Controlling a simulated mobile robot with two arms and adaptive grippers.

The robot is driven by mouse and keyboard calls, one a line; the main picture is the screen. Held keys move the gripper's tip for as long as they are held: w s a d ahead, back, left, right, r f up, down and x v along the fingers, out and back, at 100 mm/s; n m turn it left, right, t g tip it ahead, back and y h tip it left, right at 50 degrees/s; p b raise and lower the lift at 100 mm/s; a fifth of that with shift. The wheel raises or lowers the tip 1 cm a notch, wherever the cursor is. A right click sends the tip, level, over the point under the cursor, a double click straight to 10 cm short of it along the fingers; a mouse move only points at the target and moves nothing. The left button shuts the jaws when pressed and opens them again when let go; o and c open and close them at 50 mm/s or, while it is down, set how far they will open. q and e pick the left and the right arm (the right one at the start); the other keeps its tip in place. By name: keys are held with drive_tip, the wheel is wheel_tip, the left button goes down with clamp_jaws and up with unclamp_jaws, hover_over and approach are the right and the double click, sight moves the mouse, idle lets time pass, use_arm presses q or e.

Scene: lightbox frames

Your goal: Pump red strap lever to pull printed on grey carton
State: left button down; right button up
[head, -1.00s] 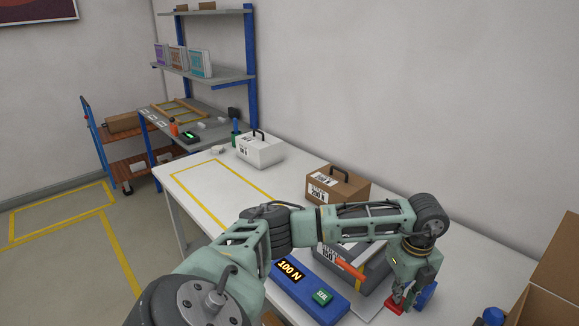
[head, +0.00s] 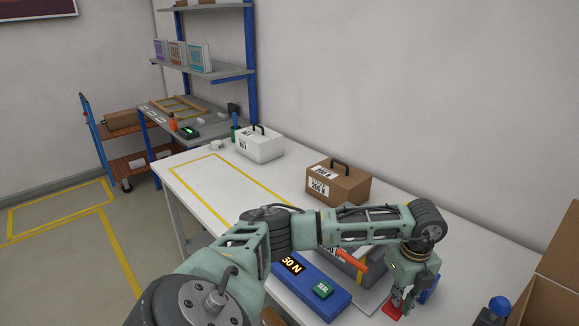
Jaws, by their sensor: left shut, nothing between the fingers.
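The grey carton (head: 372,254) is on the white table, partly hidden behind my left arm; a yellow strap crosses it and its printed label is mostly covered. My left gripper (head: 397,309) points down at the carton's right front, shut with nothing held. A red lever piece (head: 391,312) is right at its fingertips; contact is unclear. An orange-red bar (head: 351,260) lies across the carton's front. My right gripper is out of view.
A brown carton (head: 354,187) and a white carton (head: 261,145) with handles stand farther back on the table (head: 200,179). A yellow-outlined area at left is clear. An open cardboard box (head: 556,270) is at the right edge.

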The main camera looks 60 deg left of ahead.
use_arm(q)
drive_tip(key=shift+r+p, duration=2.4)
drive_tip(key=shift+r, duration=1)
drive_tip(key=shift+f, duration=0.1)
idle(0.9)
